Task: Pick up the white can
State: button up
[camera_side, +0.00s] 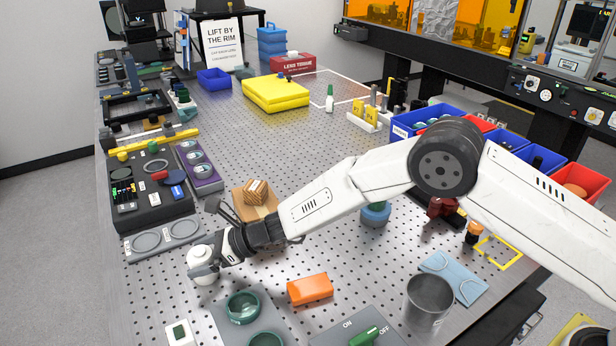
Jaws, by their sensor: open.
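A small white can (201,260) stands on the perforated metal table at the lower left of the side view. My gripper (213,257) reaches in from the right, low over the table, with its dark jaws right at the can. The jaws are open, and part of the can's right side is hidden behind them. I cannot tell from this view whether a finger touches the can.
Near the can are a black tray (150,212) with two grey discs, a green dish (242,307), an orange block (310,289) and a small white meter (180,333). A grey metal cup (429,301) stands at right. The table's middle is mostly clear.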

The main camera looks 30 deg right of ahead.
aim_at(200, 251)
jog(key=c, duration=1.1)
jog(key=shift+r, duration=0.15)
jog(key=shift+c, duration=0.2)
jog(key=shift+r, duration=0.5)
notch_tip(200, 251, up, 2)
jog(key=s+d+r, duration=0.7)
jog(key=s+r, duration=0.2)
jog(key=s, duration=0.3)
jog(key=shift+r, duration=0.35)
